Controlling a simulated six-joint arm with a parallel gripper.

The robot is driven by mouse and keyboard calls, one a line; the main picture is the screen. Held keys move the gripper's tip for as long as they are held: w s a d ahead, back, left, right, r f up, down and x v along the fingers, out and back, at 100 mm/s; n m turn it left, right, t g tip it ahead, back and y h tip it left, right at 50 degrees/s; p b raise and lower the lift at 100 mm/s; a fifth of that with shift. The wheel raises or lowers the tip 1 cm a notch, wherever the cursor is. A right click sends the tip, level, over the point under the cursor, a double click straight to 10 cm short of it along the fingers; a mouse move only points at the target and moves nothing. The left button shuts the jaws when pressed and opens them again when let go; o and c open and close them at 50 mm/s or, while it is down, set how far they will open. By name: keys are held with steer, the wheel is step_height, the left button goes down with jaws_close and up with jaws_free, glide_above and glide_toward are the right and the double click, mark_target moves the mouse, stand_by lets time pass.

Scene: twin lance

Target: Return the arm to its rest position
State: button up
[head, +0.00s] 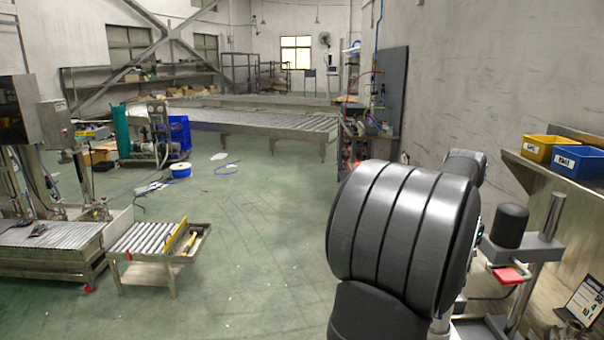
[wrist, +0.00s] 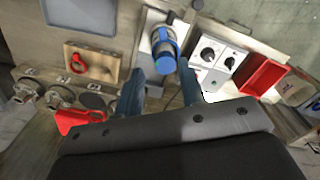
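My gripper (wrist: 160,84) shows in the wrist view with its two blue fingers spread apart. It is open, and I see nothing held between the fingers. Beyond the fingertips, a blue and grey cylindrical part (wrist: 163,47) sits on a pale metal plate; I cannot tell how far it is from the fingers. In the head view my dark grey arm links fill the lower right and hide what is behind them. The gripper itself does not show there.
In the head view, yellow (head: 541,149) and blue (head: 578,162) bins stand on a right-hand shelf. Open floor lies left of the arm.

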step_height(320, 180, down, 8)
steer(key=shift+r, duration=0.1)
steer(key=shift+r, duration=0.1)
stand_by(0.4)
